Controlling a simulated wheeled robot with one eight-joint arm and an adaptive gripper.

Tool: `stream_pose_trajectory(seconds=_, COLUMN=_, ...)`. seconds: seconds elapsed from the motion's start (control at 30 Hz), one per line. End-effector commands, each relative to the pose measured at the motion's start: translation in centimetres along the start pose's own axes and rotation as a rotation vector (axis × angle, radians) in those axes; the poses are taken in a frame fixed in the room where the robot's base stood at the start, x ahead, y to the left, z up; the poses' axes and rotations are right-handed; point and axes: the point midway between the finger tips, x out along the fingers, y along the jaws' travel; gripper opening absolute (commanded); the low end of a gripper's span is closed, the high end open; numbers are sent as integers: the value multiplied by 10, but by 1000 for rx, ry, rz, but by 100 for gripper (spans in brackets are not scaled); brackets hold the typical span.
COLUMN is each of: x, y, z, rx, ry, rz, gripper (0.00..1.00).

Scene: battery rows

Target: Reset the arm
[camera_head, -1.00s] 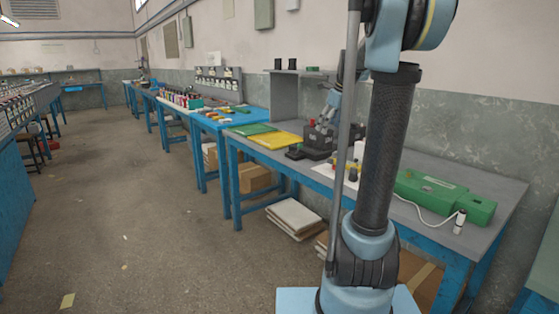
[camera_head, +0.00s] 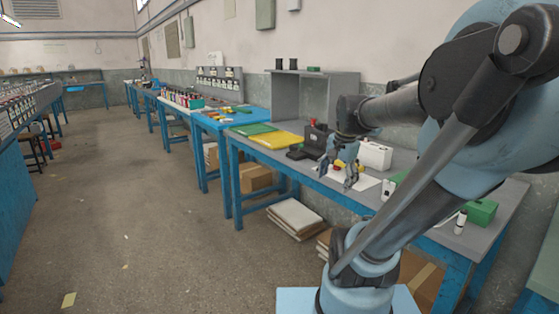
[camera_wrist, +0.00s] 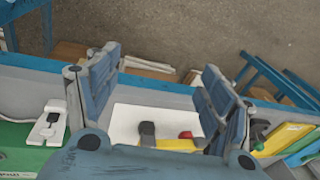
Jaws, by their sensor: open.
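My gripper (camera_head: 337,177) is open and empty in the head view, above the front part of the near workbench (camera_head: 505,215). In the wrist view its two blue-grey fingers (camera_wrist: 163,95) stand wide apart, with a white sheet (camera_wrist: 135,117) on the bench below them. A small object with a red and a yellow part (camera_wrist: 188,142) lies on the sheet, partly hidden by the gripper body. My arm spans the right side of the head view and hides part of the bench.
A green case (camera_head: 482,211) sits at the bench's right, partly hidden.

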Motion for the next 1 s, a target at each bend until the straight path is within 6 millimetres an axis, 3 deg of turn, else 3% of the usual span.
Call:
stream_pose_trajectory(seconds=0.3, x=49, y=71, z=56, rx=-507, ry=10, rz=52, gripper=74)
stream_pose_trajectory(seconds=0.5, x=74, y=102, z=78, rx=-748, ry=6, rz=78, gripper=74)
stream_pose_trajectory(seconds=0.7, x=84, y=115, z=83, rx=-845, ry=3, rz=89, gripper=74)
stream_pose_trajectory(seconds=1.0, x=84, y=115, z=83, rx=-849, ry=3, rz=89, gripper=74)
